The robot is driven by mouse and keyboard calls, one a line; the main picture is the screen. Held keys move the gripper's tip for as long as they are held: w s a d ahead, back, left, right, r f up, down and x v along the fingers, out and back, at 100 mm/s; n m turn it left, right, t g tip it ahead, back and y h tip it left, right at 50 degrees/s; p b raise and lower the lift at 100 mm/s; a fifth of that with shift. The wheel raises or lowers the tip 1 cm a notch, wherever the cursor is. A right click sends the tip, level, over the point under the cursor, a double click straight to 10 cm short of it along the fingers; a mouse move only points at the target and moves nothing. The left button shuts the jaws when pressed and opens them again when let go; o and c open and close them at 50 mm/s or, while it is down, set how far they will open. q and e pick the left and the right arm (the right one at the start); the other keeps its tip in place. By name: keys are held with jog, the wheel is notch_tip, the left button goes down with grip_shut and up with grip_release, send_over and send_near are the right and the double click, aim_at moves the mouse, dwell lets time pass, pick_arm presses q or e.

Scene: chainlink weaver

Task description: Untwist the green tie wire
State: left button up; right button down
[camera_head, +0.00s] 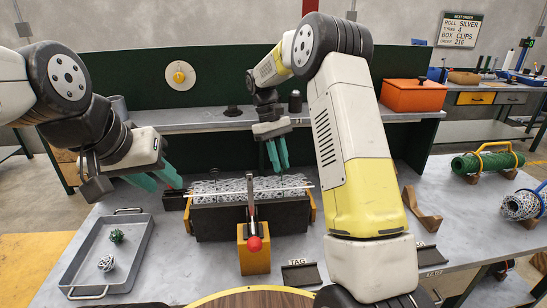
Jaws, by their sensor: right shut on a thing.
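A silver wire-mesh roll (235,186) lies across a dark cradle (225,222) with wooden ends in the middle of the bench. My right gripper (278,168) points down with its teal fingers at the back of the roll, right of the middle. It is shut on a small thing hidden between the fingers. I cannot make out a green tie wire on the roll. A small green wire ball (116,236) lies in the grey tray (72,272) at the left. My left gripper (167,185) is left of the roll, its teal fingers apart and empty.
A red-knobbed lever (254,244) on a wooden block stands before the cradle. A silver wire ball (106,263) shares the tray. A green mesh roll (487,163) and another silver roll (521,205) lie at the right. An orange box (412,97) stands on the back shelf.

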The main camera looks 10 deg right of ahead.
jog(key=c, duration=1.3)
grip_release()
jog(key=v, duration=0.7)
jog(key=shift+r, duration=0.35)
jog(key=shift+w+a, duration=0.1)
